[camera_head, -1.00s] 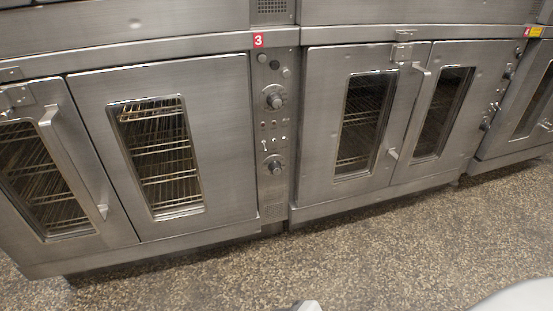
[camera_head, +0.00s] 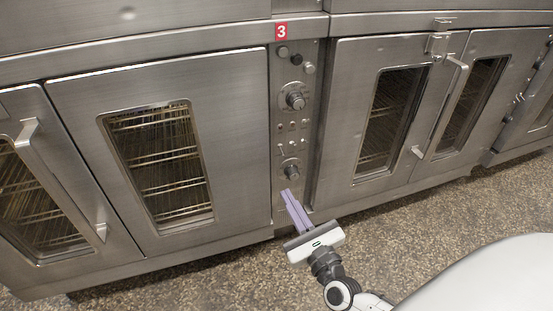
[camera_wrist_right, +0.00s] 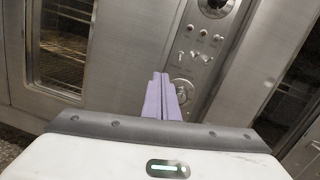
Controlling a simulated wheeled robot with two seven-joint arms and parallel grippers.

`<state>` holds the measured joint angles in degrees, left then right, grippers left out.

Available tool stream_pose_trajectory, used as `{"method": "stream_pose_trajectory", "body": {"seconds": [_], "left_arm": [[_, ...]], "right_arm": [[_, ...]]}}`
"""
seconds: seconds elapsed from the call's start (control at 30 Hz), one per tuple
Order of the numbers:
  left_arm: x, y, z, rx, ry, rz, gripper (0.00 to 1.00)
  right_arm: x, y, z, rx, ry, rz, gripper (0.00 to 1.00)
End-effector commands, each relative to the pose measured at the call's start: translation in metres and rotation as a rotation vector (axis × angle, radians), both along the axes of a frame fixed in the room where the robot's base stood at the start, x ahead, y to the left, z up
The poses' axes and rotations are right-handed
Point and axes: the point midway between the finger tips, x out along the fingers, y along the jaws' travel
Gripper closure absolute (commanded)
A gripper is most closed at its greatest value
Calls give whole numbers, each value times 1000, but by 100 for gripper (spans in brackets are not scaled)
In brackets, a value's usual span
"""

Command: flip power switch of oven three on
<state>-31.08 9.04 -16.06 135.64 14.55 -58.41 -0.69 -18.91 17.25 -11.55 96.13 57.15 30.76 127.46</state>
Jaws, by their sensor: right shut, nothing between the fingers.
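Oven three (camera_head: 165,165) has two glass doors and a red label "3" (camera_head: 281,31) above its narrow control panel (camera_head: 292,215). The panel carries an upper knob (camera_head: 295,101), a row of small toggle switches (camera_head: 295,146) and a lower knob (camera_head: 292,172). The switches also show in the right wrist view (camera_wrist_right: 190,56); their positions are too small to tell. My right gripper (camera_head: 287,193) has its purple fingers shut and empty. In the head view its tips overlap the panel just below the lower knob; contact cannot be told. My left gripper is not in view.
A neighbouring oven (camera_head: 345,150) with handled glass doors stands right of the panel. A door handle (camera_head: 60,185) sticks out from oven three at the left. The speckled floor (camera_head: 420,215) is clear in front.

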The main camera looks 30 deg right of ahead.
Motion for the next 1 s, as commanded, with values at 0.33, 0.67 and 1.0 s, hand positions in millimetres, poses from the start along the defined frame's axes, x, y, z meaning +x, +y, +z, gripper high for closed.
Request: {"method": "stream_pose_trajectory", "body": {"seconds": [0.33, 0.67, 1.0], "left_arm": [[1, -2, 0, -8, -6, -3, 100], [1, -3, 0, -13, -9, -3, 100], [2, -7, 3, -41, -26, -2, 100]], "right_arm": [[-4, -31, -2, 163, -69, -79, 100], [9, -33, 0, 162, -72, -77, 100], [67, -47, 9, 161, -72, -77, 100]]}}
